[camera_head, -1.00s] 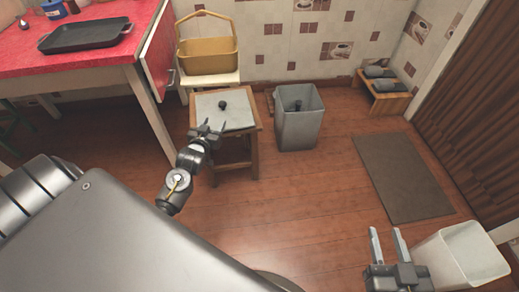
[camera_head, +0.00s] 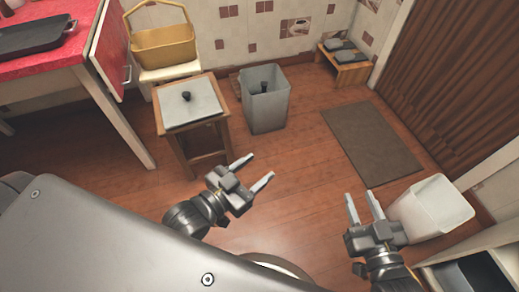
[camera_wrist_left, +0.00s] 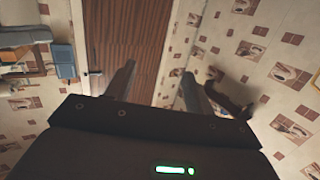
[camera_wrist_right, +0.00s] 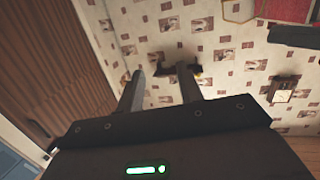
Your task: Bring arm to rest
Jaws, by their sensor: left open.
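My left gripper (camera_head: 252,178) is open and empty, held above the wooden floor in front of the small stool in the head view. Its two fingers (camera_wrist_left: 155,90) stand apart in the left wrist view with nothing between them. My right gripper (camera_head: 363,203) is at the lower right of the head view, beside the white bin. Its fingers point away from me with a gap between them. In the right wrist view the fingers (camera_wrist_right: 160,90) are also apart, with only the tiled wall beyond.
A small wooden stool (camera_head: 159,123) bears a grey board with a dark knob. A grey bin (camera_head: 265,110) stands beside it, and a white bin (camera_head: 435,208) is at right. A red-topped table (camera_head: 70,55) and a yellow basket (camera_head: 163,50) are at upper left. A brown mat (camera_head: 368,145) lies on open floor.

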